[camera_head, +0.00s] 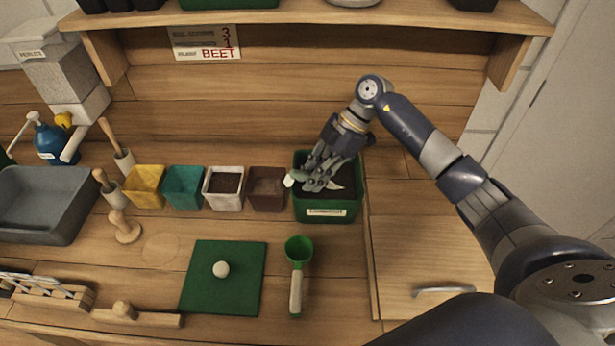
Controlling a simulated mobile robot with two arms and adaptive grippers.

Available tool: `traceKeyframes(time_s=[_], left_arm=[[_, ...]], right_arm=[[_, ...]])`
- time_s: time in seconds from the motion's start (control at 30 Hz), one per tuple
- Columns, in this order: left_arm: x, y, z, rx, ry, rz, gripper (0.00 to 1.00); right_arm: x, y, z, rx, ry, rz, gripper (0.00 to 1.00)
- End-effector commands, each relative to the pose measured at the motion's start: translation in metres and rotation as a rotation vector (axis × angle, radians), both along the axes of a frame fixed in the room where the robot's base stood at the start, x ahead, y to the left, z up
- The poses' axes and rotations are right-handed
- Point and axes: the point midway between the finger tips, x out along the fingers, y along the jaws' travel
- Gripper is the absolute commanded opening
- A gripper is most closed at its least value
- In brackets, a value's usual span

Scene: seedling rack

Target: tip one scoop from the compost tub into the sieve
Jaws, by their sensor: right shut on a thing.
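The green compost tub (326,212) stands on the bench right of centre, with a white label on its front and dark compost inside. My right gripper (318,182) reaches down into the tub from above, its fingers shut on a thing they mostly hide. Pale bits show on both sides of the fingers; I cannot tell what they belong to. A green scoop (299,250) with a wooden handle lies on the bench in front of the tub, apart from the gripper. I cannot make out a sieve. My left gripper is not in view.
Yellow (145,188), teal (183,190), white (222,190) and brown (267,190) pots stand in a row left of the tub. A grey tray (45,205) is at left. A shelf (300,22) overhangs the back.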

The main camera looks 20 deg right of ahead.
Motion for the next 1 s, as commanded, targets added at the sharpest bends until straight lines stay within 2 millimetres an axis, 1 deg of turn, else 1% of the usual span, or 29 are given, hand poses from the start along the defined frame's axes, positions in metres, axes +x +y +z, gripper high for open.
traceKeyframes(time_s=[0.03, 0.47, 1.0], left_arm=[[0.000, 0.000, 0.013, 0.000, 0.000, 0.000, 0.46], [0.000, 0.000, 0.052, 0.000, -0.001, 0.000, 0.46], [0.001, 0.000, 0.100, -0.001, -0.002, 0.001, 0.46]], right_arm=[[0.000, 0.002, 0.008, -0.024, -0.003, 0.003, 0.00], [0.000, 0.010, 0.001, -0.276, -0.013, 0.005, 0.00], [0.000, 0.022, 0.040, -0.433, -0.018, 0.006, 0.00]])
